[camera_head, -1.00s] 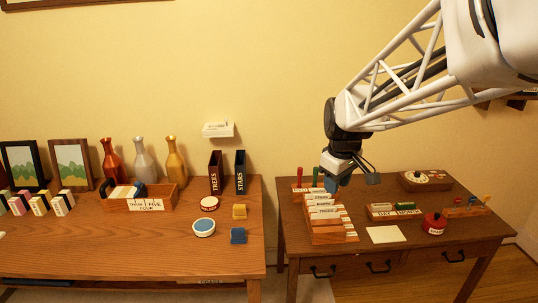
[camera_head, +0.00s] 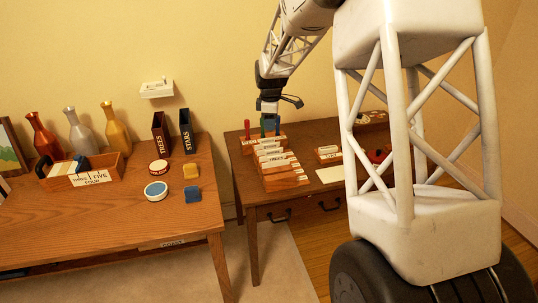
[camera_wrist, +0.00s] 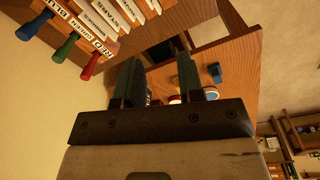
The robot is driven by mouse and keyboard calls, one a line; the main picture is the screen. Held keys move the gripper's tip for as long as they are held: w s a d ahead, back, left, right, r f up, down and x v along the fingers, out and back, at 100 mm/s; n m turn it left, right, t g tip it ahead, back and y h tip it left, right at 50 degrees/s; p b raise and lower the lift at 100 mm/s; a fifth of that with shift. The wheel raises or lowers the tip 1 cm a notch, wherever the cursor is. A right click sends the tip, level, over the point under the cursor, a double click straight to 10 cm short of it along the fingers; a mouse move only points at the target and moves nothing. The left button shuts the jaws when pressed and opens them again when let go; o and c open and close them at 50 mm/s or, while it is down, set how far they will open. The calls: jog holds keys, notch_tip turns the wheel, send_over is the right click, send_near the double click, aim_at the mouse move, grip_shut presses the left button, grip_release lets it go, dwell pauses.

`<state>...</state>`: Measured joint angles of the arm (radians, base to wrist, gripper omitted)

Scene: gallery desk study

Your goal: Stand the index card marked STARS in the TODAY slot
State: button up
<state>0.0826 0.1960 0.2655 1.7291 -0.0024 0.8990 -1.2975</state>
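A stepped wooden card rack (camera_head: 287,183) holds several white labelled cards on the right desk. In the wrist view, a white card whose tab appears to read STARS (camera_wrist: 126,9) stands among the other cards at the top left. My gripper (camera_head: 270,130) points down by the back of this rack. In the wrist view my gripper (camera_wrist: 158,62) has its two dark fingers apart, with nothing held between them. I cannot make out a slot marked TODAY. A small labelled holder (camera_head: 328,157) stands right of the rack, partly cut off by my arm.
Red, green and blue handles, the red one (camera_wrist: 92,66) nearest, stick out beside the cards. A pale sheet (camera_head: 329,175) lies on the desk. The left table (camera_head: 120,225) bears vases, a wooden box (camera_head: 95,178) and upright TREES (camera_head: 160,135) and STARS (camera_head: 186,132) holders. A gap separates the tables.

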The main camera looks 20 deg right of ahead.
aim_at(270, 148)
jog(key=w+d+f+n, duration=0.1)
jog(key=w+f, duration=0.3)
jog(key=w+d+f+n, duration=0.1)
jog(key=w+f, duration=0.2)
jog(key=f, duration=0.1)
jog(key=w+d+f+n, duration=0.1)
jog(key=w+f+n, duration=0.1)
jog(key=w+f, duration=0.2)
jog(key=shift+w+f+g, duration=0.3)
jog(key=shift+w+f, duration=0.05)
jog(key=shift+f, duration=0.1)
jog(key=shift+f, duration=1.25)
jog(key=shift+f, duration=0.1)
jog(key=shift+d+f, duration=0.15)
jog(key=shift+f, duration=2.4)
grip_shut()
